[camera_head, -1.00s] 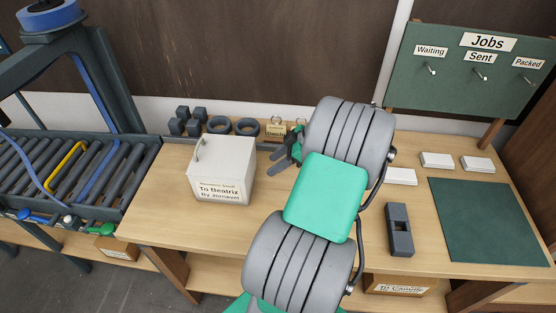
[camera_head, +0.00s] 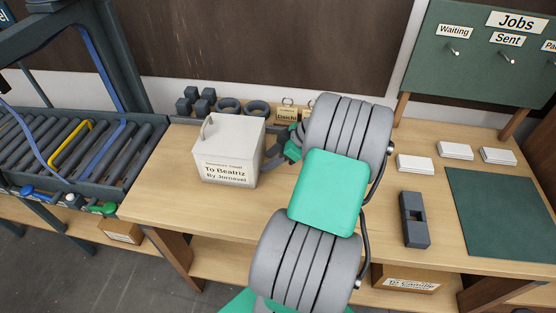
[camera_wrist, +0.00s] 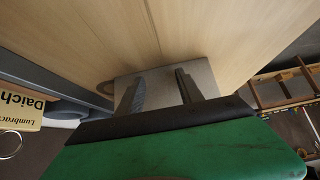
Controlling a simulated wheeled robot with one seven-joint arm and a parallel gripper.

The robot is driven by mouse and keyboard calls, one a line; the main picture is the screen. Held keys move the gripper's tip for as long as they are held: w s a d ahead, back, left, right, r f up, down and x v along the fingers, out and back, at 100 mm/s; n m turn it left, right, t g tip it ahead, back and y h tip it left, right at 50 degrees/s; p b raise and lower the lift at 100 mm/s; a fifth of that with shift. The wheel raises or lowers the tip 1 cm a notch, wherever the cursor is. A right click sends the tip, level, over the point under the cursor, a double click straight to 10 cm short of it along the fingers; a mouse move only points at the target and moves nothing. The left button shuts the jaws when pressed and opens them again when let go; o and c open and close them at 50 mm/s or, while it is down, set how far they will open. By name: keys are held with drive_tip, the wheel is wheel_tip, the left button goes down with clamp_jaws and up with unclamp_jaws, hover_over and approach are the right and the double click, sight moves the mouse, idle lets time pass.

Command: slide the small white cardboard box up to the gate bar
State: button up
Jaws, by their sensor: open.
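The small white cardboard box (camera_head: 222,160), labelled "To Beatriz", stands upright on the wooden table, right of the roller conveyor. My gripper (camera_head: 273,158) is low at the box's right side, partly hidden behind my arm. In the wrist view, my gripper (camera_wrist: 158,82) is open, with two dark fingers apart. The pale box (camera_wrist: 160,70) fills the space at and just beyond the fingertips; I cannot tell whether they touch it. A yellow bar (camera_head: 68,145) lies across the conveyor rollers; I cannot tell whether it is the gate bar.
Dark blocks (camera_head: 197,95) and rings (camera_head: 257,108) stand behind the box. The roller conveyor (camera_head: 50,148) is at the left. A dark slotted block (camera_head: 414,220), white card stacks (camera_head: 456,151) and a green mat (camera_head: 500,215) lie right. The table is bare in front of the box.

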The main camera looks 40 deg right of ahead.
sight(260, 155)
drive_tip(key=shift+w+a+b, duration=0.15)
drive_tip(key=shift+w+a, duration=0.5)
drive_tip(key=shift+w, duration=0.2)
drive_tip(key=shift+w+a+b, duration=0.15)
drive_tip(key=shift+w+a, duration=0.45)
drive_tip(key=shift+w, duration=0.2)
drive_tip(key=shift+w+a+b, duration=0.35)
drive_tip(key=shift+w+a, duration=0.65)
drive_tip(key=shift+w, duration=0.3)
drive_tip(key=shift+w+a+b, duration=0.3)
drive_tip(key=shift+w+a, duration=0.7)
drive_tip(key=shift+w, duration=0.25)
drive_tip(key=shift+w+a+b, duration=0.35)
drive_tip(key=shift+w+a, duration=0.65)
drive_tip(key=shift+w, duration=0.3)
drive_tip(key=shift+w+a+b, duration=0.3)
drive_tip(key=shift+w+a, duration=0.7)
drive_tip(key=shift+w, duration=0.3)
drive_tip(key=shift+w+a+b, duration=0.3)
drive_tip(key=shift+w+a, duration=0.7)
drive_tip(key=shift+w, duration=0.3)
drive_tip(key=shift+w+a+b, duration=0.25)
drive_tip(key=shift+w+a, duration=0.7)
drive_tip(key=shift+w, duration=0.3)
drive_tip(key=shift+w+a, duration=0.1)
